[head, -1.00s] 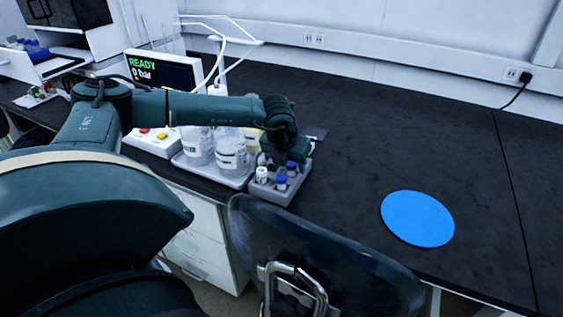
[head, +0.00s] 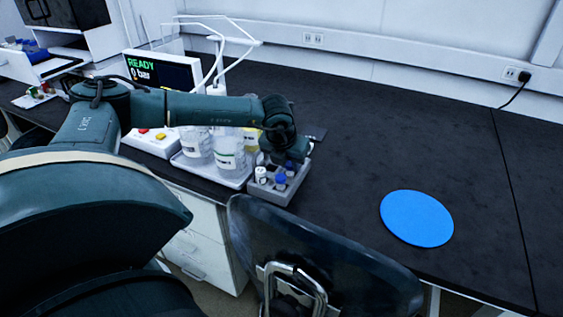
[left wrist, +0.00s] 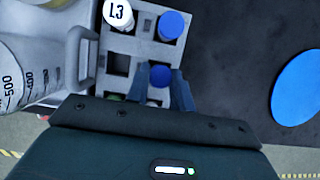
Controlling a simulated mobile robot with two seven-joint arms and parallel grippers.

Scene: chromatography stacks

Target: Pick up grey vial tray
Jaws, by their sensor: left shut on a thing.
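The grey vial tray (head: 270,195) stands on the black bench, at its front edge. It has square cells and holds a white-capped vial (head: 261,173), marked L3 in the left wrist view (left wrist: 117,14), and blue-capped vials (head: 281,180), one at the tray's far corner in the left wrist view (left wrist: 171,25). My left gripper (left wrist: 161,78) is down at the tray, its fingers on either side of another blue-capped vial (left wrist: 158,97) and shut on it. The fingertips are partly hidden. The tray appears to rest on the bench. My right gripper is not in view.
Bottles (head: 229,158) stand in a light tray (head: 235,183) close to the left of the vial tray. A display box reading READY (head: 160,72) is behind. A blue disc (head: 416,218) lies to the right; the bench between is clear. A chair (head: 330,260) stands in front.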

